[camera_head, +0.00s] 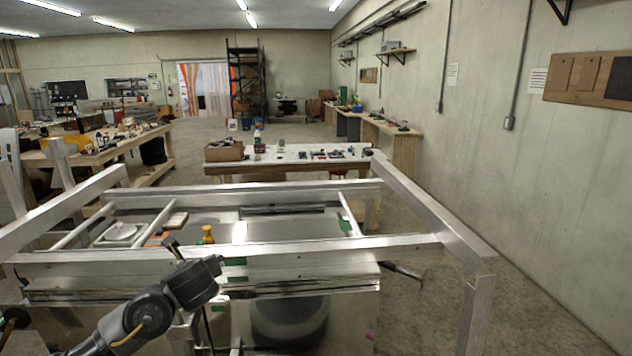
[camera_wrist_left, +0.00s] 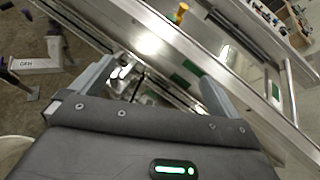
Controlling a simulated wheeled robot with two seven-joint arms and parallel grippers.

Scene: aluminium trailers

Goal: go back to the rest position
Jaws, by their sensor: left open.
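My left arm comes in from the lower left of the head view, with its dark wrist end (camera_head: 195,282) just in front of the near beam of the aluminium trailer frame (camera_head: 300,252). In the left wrist view my left gripper (camera_wrist_left: 155,88) is open, its two grey fingers wide apart with nothing between them. The trailer's metal rails (camera_wrist_left: 165,45) lie beyond the fingers. I cannot tell whether any part of the gripper touches the frame.
A table with tools (camera_head: 290,165) stands behind the trailer. A workbench (camera_head: 95,150) is at the left. Bare concrete floor (camera_head: 540,318) lies to the right.

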